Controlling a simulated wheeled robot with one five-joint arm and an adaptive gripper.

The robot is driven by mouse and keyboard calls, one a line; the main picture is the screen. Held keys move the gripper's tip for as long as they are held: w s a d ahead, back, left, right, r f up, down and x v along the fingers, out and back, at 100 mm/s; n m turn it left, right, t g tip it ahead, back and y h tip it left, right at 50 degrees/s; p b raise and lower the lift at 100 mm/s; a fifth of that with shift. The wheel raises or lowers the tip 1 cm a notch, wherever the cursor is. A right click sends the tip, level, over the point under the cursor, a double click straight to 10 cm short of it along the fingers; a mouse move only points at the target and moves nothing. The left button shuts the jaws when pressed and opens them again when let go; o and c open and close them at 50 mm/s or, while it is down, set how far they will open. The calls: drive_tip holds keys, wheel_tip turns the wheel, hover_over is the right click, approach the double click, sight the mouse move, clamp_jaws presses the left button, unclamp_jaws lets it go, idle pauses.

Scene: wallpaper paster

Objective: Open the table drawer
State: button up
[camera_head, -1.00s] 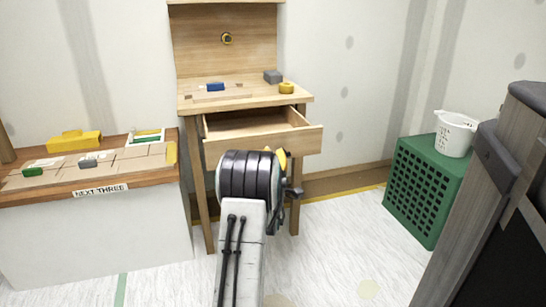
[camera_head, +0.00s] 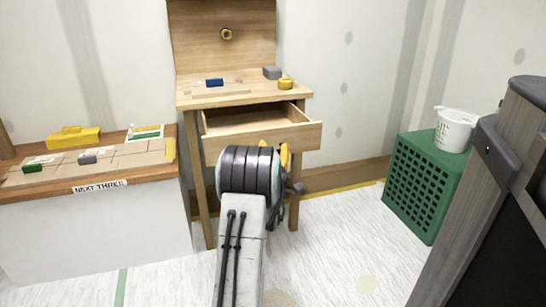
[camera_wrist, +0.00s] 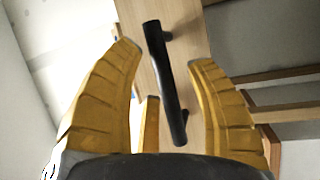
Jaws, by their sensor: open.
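The wooden table (camera_head: 240,95) stands against the back wall with its drawer (camera_head: 262,138) pulled out toward me; the open inside shows. In the wrist view the drawer front (camera_wrist: 184,25) carries a black bar handle (camera_wrist: 163,75). My gripper (camera_wrist: 167,65) is open, with its yellow fingers on either side of the handle and gaps visible beside it. I cannot tell whether a finger touches it. In the head view my arm hides the handle and most of the gripper, with only a bit of yellow finger showing.
On the table top lie a blue block (camera_head: 214,83), a grey block (camera_head: 272,73) and a yellow roll (camera_head: 286,84). A low bench (camera_head: 120,180) stands left. A green crate (camera_head: 428,190) with a white bucket (camera_head: 455,130) stands right. Floor between is clear.

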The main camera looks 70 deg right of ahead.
drive_tip(key=v, duration=1.2)
idle(0.7)
